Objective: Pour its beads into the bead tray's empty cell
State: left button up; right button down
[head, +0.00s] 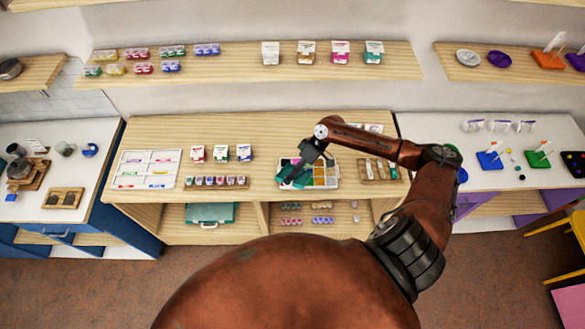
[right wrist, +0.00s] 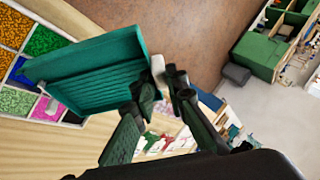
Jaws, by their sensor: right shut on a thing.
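The bead tray (head: 333,183) lies on the light wooden table, a white-rimmed tray of coloured cells. In the right wrist view the tray (right wrist: 62,124) shows orange, green, yellow-green, blue and pink cells at the left; I cannot make out an empty one. My right gripper (head: 297,178) is over the left part of the tray and hides some cells. It is shut on a teal box (right wrist: 85,72), which is tilted in the right wrist view beside the gripper's fingers (right wrist: 158,112). I see no beads in the box or falling from it. My left gripper is not in view.
A white sorting tray (head: 148,169) and a rack of small jars (head: 215,183) are left of the bead tray. Several small boxes (head: 221,153) stand behind the rack. A wooden rack (head: 378,169) is close on the right. Shelves with more boxes run along the wall.

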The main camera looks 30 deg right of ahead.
jog(key=shift+s+a+f+t+h, duration=0.4)
jog(key=shift+s+a+f+h, duration=0.15)
jog(key=shift+a+f+h, duration=0.25)
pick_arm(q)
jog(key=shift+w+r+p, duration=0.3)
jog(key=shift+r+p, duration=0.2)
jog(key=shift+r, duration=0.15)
pick_arm(e)
jog(key=shift+s+a+f+n+t+h, duration=0.3)
jog(key=shift+s+a+t+h, duration=0.3)
jog(key=shift+a+h, duration=0.2)
jog(key=shift+s+a+f+n+t+h, duration=0.25)
jog(key=shift+s+a+t+h, duration=0.25)
jog(key=shift+s+a+h, duration=0.3)
jog(key=shift+w, duration=0.15)
